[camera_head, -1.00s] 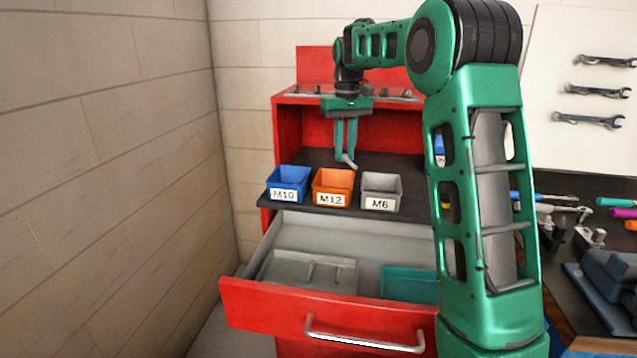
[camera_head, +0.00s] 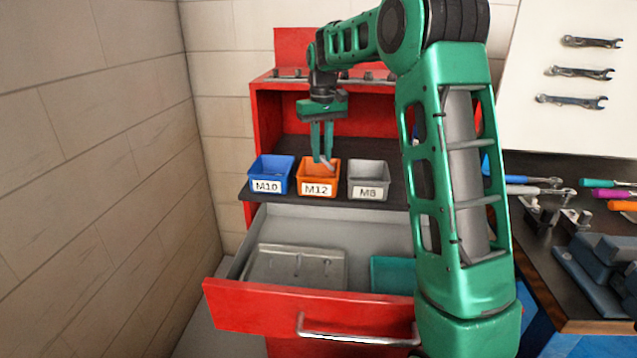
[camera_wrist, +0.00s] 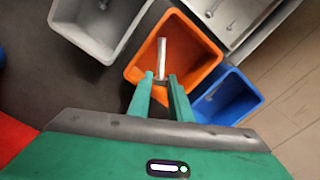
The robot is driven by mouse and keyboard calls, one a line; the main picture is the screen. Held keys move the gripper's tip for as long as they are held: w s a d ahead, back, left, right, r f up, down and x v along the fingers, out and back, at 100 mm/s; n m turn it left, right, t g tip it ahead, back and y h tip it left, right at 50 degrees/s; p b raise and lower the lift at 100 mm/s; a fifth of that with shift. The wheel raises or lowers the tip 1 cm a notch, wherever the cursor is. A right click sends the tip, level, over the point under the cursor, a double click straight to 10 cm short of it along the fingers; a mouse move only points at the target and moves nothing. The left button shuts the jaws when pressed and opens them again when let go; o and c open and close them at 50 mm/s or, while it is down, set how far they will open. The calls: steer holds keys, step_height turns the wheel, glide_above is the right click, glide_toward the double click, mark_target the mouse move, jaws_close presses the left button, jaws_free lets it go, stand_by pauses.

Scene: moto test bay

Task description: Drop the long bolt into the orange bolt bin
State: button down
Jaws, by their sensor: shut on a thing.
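The long bolt (camera_head: 327,165) is a grey metal rod held between the fingertips of my gripper (camera_head: 323,160). In the wrist view the bolt (camera_wrist: 162,55) sticks out past the green fingertips (camera_wrist: 162,83), over the opening of the orange bin (camera_wrist: 203,48). In the head view the orange bin (camera_head: 318,180), labelled M12, stands on the dark shelf of the red cabinet. My gripper is above it, with the fingertips close to its rim. I cannot tell whether the bolt's lower end is below the rim.
Below, a red drawer (camera_head: 270,306) is open, holding a grey tray (camera_head: 297,268) and a teal tray (camera_head: 392,274). A wall is at left.

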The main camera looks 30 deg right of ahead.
steer(key=shift+f, duration=0.15)
steer(key=c, duration=1.5)
jaws_free()
steer(key=shift+c, duration=0.2)
step_height(320, 180, up, 11)
steer(key=shift+f, duration=0.15)
steer(key=shift+s, duration=0.1)
